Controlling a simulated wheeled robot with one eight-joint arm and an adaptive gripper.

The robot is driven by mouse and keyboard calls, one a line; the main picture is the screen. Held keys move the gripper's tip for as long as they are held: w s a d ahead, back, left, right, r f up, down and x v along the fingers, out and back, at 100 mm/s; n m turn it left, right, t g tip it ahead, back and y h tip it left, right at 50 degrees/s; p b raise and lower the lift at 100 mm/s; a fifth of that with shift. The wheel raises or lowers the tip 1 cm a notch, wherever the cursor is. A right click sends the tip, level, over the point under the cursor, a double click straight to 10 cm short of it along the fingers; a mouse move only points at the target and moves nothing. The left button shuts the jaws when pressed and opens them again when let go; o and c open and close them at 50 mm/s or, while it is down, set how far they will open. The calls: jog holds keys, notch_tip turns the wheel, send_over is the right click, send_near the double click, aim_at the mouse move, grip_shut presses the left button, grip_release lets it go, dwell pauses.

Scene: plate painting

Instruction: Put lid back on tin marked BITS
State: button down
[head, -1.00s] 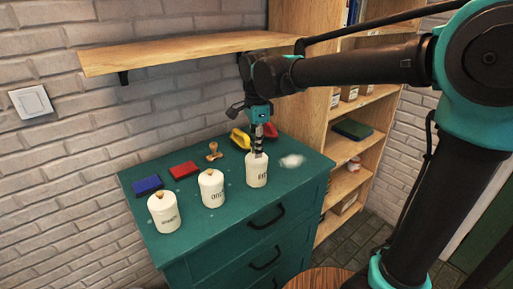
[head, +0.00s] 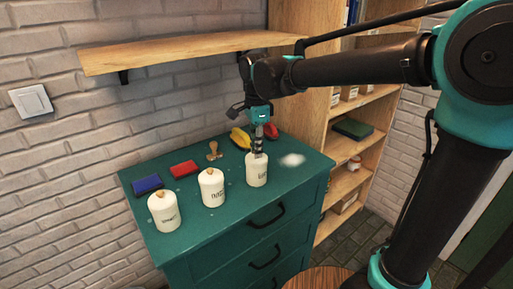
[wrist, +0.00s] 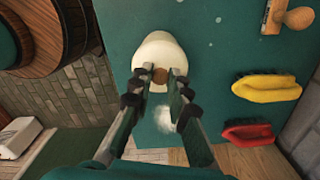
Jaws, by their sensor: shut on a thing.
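The right-hand cream tin (head: 257,174) stands upright on the green cabinet, its dark lettering too small to read surely. My gripper (head: 258,153) points down right over its top. In the wrist view my gripper (wrist: 161,79) has its fingertips shut on the brown knob (wrist: 160,74) of a cream lid (wrist: 159,50). The lid is at the tin's mouth; I cannot tell whether it is fully seated. Two similar tins, a middle one (head: 212,188) and a left one (head: 164,212), stand to the left with knobbed lids on; their lettering is also unclear.
The green cabinet top (head: 225,222) also bears a blue pad (head: 147,185), a red pad (head: 184,169), a wooden stamp (head: 214,150), yellow (head: 240,138) and red (head: 270,130) brushes and a white smear (head: 291,160). A wooden shelf (head: 180,52) hangs above.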

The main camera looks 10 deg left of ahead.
jog(key=c, duration=0.9)
grip_release()
jog(key=shift+r, duration=3.5)
grip_shut()
